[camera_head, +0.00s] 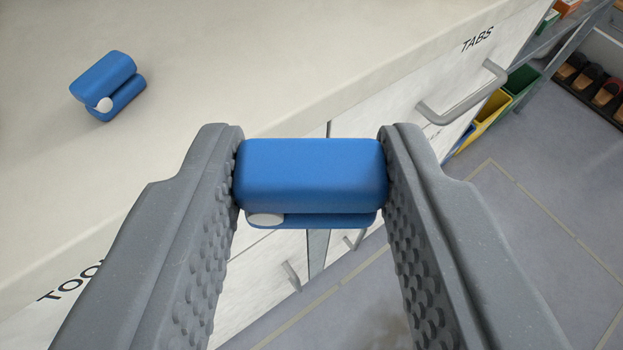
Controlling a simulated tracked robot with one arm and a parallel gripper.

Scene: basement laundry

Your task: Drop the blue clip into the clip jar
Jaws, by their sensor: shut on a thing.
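A blue clip (312,176) with a white round end is held between the two grey, studded fingers of my gripper (312,180). The fingers touch its left and right ends. The clip is in the air, in front of the counter's edge and drawer fronts. A second blue clip (108,86), also with a white round end, lies on the pale countertop at the upper left, apart from my gripper. No clip jar shows in this view.
The pale countertop (230,50) is otherwise bare. Its drawers below have grey handles (465,100) and the labels "TABS" and "TOO…", partly hidden. Yellow and green bins (490,110) stand at the right. Shoes (590,80) sit on a dark rack. The grey floor is open at lower right.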

